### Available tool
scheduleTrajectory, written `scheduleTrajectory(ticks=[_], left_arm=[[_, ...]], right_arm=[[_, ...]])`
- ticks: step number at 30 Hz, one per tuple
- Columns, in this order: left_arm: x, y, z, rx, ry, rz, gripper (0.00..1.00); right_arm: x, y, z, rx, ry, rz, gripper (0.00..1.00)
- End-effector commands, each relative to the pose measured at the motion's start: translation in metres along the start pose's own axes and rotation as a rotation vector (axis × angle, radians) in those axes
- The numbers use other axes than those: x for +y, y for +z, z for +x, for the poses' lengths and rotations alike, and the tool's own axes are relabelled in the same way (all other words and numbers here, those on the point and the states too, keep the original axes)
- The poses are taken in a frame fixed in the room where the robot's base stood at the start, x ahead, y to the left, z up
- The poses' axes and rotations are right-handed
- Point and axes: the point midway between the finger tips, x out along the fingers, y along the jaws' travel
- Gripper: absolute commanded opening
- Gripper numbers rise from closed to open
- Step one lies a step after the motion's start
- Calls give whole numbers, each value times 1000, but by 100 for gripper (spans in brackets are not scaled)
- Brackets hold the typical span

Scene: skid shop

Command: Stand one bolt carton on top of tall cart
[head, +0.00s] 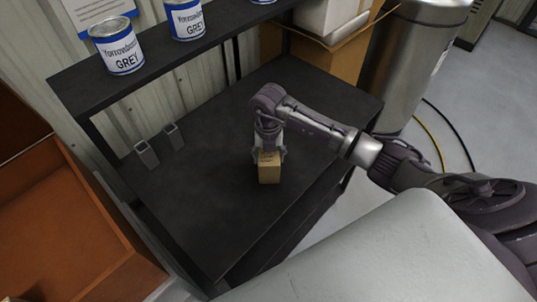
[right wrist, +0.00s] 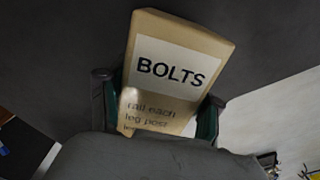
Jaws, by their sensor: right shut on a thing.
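A small tan bolt carton (head: 269,172) is in my right gripper (head: 268,155), over the dark cart top (head: 215,205) in the head view. In the right wrist view the carton (right wrist: 178,72) shows a white label reading "BOLTS". The fingers of my right gripper (right wrist: 157,105) are shut on its two sides. The carton looks upright or nearly so. I cannot tell whether its base touches the dark surface or hangs just above it. My left gripper is not in view.
A raised dark shelf (head: 90,88) at the back carries paint cans (head: 117,46). Two small grey square tubes (head: 147,155) stand at the left of the dark surface. An orange-brown box (head: 60,235) is at left, a steel cylinder (head: 410,60) at back right. Dark surface around the carton is clear.

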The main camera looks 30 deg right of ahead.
Motion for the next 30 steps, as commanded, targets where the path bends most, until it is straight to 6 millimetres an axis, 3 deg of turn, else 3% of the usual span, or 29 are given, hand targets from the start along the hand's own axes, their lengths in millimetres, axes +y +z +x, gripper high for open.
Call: scheduleTrajectory(ticks=[1,2,6,20,30], left_arm=[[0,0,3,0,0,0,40],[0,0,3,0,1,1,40],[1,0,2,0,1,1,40],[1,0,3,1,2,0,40],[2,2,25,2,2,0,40]], right_arm=[[0,0,2,-1,1,0,7],[0,0,3,0,0,0,66],[0,0,2,0,0,0,89],[0,1,-8,-2,1,-1,89],[0,1,-75,-6,2,-2,89]])
